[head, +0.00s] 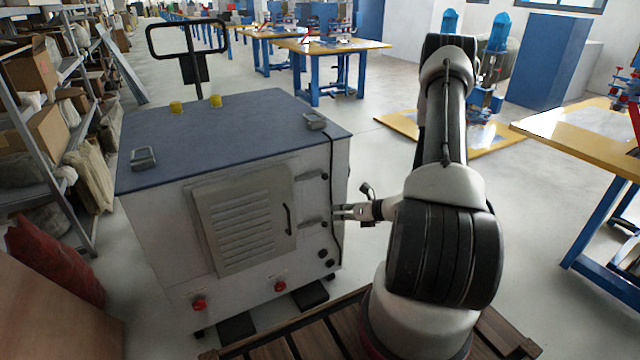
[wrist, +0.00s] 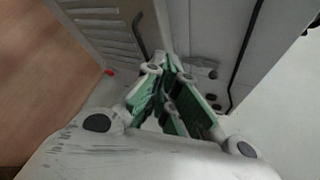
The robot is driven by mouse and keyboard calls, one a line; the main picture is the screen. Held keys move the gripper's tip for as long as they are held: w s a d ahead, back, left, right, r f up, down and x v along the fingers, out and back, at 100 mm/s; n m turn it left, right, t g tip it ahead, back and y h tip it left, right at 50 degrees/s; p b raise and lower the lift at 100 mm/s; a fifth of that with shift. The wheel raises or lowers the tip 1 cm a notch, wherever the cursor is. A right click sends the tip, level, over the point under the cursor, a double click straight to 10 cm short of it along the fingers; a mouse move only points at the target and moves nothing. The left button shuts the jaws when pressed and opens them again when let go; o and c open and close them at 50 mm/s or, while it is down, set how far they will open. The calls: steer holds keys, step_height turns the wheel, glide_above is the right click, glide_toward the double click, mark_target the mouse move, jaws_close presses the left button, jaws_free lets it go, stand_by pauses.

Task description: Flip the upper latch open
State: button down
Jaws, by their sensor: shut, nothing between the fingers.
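The grey cabinet (head: 160,235) has a louvred door (head: 243,222) on its front, which looks closed. The upper latch (head: 309,175) is a small pale bar at the door's upper right edge. A second, lower latch (head: 312,221) sits below it. My gripper (head: 338,212) is shut and empty beside the lower latch, below the upper latch. I cannot tell whether it touches the cabinet.
Red knobs (head: 199,305) sit low on the cabinet front. A black cable (head: 331,170) hangs down its right side. Shelving (head: 75,150) stands at left. A yellow-topped workbench (head: 575,135) stands at right.

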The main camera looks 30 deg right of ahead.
mark_target(311, 177)
steer(key=w+d+m, duration=0.1)
steer(key=w+d+m+t+h, duration=0.1)
steer(key=w, duration=0.1)
steer(key=w+d+r+m+h, duration=0.1)
steer(key=shift+w+d+m, duration=0.25)
steer(key=shift+d+m, duration=0.05)
steer(key=shift+m, duration=0.1)
steer(key=shift+w, duration=0.1)
steer(key=w+a, duration=0.1)
steer(key=w, duration=0.8)
steer(key=shift+f, duration=0.45)
